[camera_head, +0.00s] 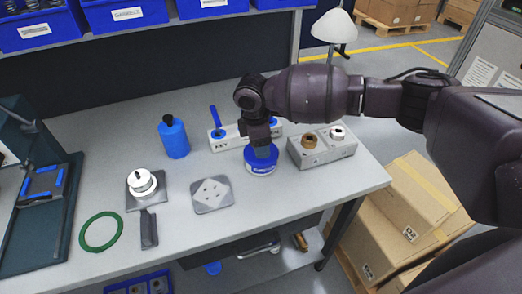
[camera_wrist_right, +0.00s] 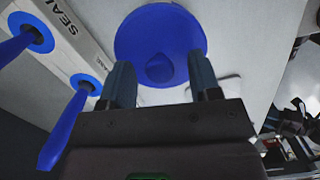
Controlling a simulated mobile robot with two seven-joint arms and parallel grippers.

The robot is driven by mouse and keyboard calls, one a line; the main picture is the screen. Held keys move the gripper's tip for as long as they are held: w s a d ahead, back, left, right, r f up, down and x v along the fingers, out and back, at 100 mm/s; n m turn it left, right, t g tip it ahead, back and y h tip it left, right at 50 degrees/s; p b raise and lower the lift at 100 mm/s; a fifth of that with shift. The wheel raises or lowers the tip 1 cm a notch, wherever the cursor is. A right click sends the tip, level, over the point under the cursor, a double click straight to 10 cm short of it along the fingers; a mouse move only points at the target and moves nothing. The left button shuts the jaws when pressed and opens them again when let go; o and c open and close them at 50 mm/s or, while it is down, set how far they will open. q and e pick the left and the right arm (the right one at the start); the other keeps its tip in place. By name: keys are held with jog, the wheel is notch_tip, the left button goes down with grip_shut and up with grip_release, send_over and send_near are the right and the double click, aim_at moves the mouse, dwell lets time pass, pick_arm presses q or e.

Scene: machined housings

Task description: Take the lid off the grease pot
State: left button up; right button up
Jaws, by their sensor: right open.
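The grease pot (camera_head: 262,169) is a low round pot with a blue lid and a pale label, standing on the bench right of centre in the head view. In the right wrist view its round blue lid (camera_wrist_right: 158,28) with a small knob (camera_wrist_right: 160,68) lies just ahead of the fingers. My right gripper (camera_head: 262,147) points down over the pot and hides part of the lid. In the wrist view the right gripper (camera_wrist_right: 161,84) is open, with its fingers to either side of the knob. My left gripper is out of view.
A white seal block (camera_head: 225,142) with blue handled tools stands just behind the pot. A grey housing block (camera_head: 308,154) is to its right. The front right bench is clear.

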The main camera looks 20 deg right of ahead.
jog(key=shift+c, duration=0.2)
jog(key=c, duration=0.9)
jog(key=shift+r, duration=0.1)
jog(key=shift+c, duration=0.2)
